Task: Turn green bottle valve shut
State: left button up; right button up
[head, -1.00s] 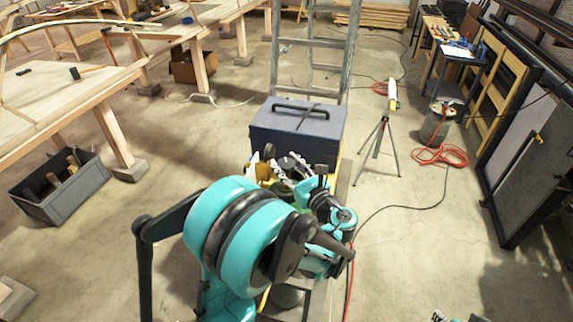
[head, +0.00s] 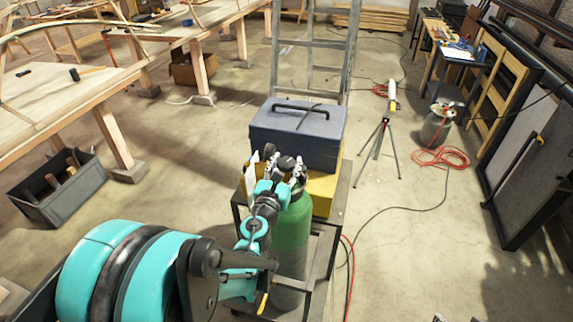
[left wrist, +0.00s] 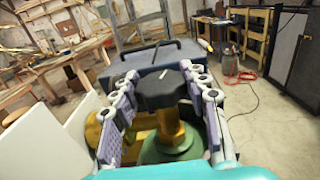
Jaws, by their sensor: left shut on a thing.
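The green bottle (head: 292,225) stands upright in a dark metal frame, with a brass neck (left wrist: 172,125) and a green shoulder (left wrist: 175,148). Its valve has a black lobed knob (left wrist: 160,90), seen at the top in the head view (head: 287,163). My left gripper (head: 280,170) reaches the bottle's top from the lower left. In the left wrist view its fingers (left wrist: 160,95) stand on both sides of the knob, shut on it. A small part at the bottom edge seems to be my right gripper (head: 439,318), mostly cut off.
A blue-grey toolbox (head: 298,133) sits just behind the bottle, above a yellow thing (head: 322,192). A ladder (head: 312,60) stands behind. A tripod (head: 378,140), red cable (head: 441,157) and dark cable lie right. Open floor lies at the right front.

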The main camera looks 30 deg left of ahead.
aim_at(287, 162)
pick_arm(q)
jog(key=shift+a+m+h, duration=0.1)
jog(key=shift+m+h, duration=0.4)
jog(key=shift+h, duration=0.6)
jog(key=o, duration=1.2)
jog(key=shift+w, duration=0.1)
notch_tip(287, 162, up, 10)
jog(key=shift+c, duration=0.5)
